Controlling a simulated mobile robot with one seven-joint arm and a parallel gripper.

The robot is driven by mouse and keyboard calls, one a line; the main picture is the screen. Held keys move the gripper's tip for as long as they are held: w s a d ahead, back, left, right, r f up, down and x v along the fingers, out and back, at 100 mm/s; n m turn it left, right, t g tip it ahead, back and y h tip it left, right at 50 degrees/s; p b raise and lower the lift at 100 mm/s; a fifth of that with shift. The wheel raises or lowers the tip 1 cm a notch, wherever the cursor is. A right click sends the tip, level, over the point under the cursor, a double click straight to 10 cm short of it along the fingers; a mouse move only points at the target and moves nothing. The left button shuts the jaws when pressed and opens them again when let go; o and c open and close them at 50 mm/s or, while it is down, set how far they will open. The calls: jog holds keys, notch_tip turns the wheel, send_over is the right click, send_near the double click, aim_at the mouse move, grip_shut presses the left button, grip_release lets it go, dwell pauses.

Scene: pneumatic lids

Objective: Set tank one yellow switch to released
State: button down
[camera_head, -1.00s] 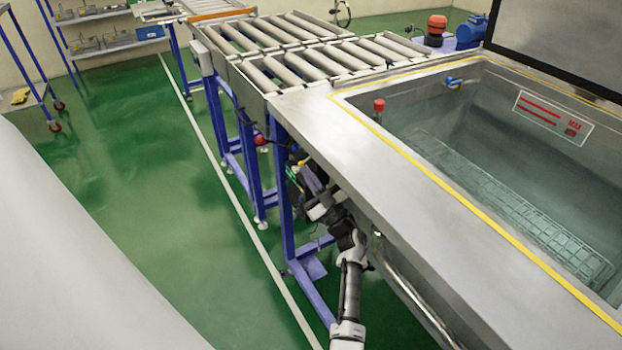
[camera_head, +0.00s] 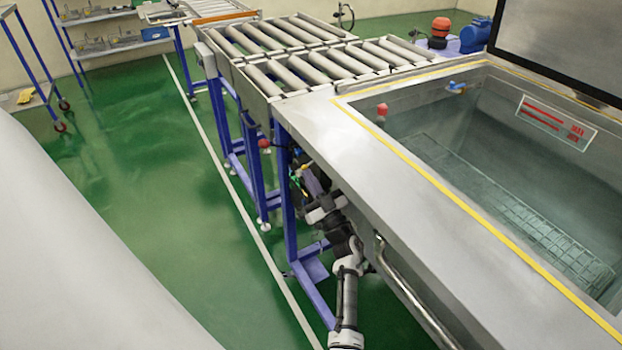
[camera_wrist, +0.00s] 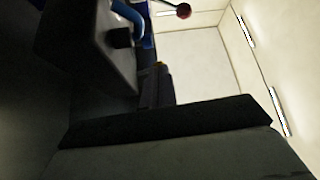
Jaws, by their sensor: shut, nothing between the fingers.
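The open steel tank (camera_head: 440,190) fills the right of the head view. My gripper (camera_head: 308,176) is low beside the tank's left end, under the rim near the blue frame legs. Small yellow and green bits (camera_head: 294,183) show right beside it, but I cannot tell whether one is the yellow switch or its position. In the wrist view my gripper's fingers (camera_wrist: 158,85) are shut and empty, pointing upward. A small yellowish spot shows at their tip; whether they touch anything is unclear. A dark box (camera_wrist: 105,45) with a blue tube (camera_wrist: 130,14) is at upper left.
A red ball (camera_head: 264,143) sticks out from the frame near my gripper; a red ball knob (camera_wrist: 183,10) shows in the wrist view. A roller conveyor (camera_head: 300,55) adjoins the tank. A metal pipe (camera_head: 415,300) runs below the rim. Green floor (camera_head: 150,180) is clear at left.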

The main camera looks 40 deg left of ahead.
jog(key=shift+r+m, duration=0.1)
jog(key=shift+m, duration=0.2)
jog(key=m+t+h+p, duration=0.1)
jog(key=m+t+h, duration=0.1)
jog(key=m+t, duration=0.1)
jog(key=s+r+m+t+h+p, duration=0.1)
jog(key=m+t, duration=0.1)
jog(key=m, duration=0.3)
jog(key=r+m+t+h+p, duration=0.1)
jog(key=m+t+h, duration=0.1)
jog(key=m, duration=0.3)
jog(key=shift+s+a+r+t+h, duration=0.15)
jog(key=shift+a+t+h, duration=0.15)
jog(key=shift+t, duration=0.5)
jog(key=shift+d, duration=0.1)
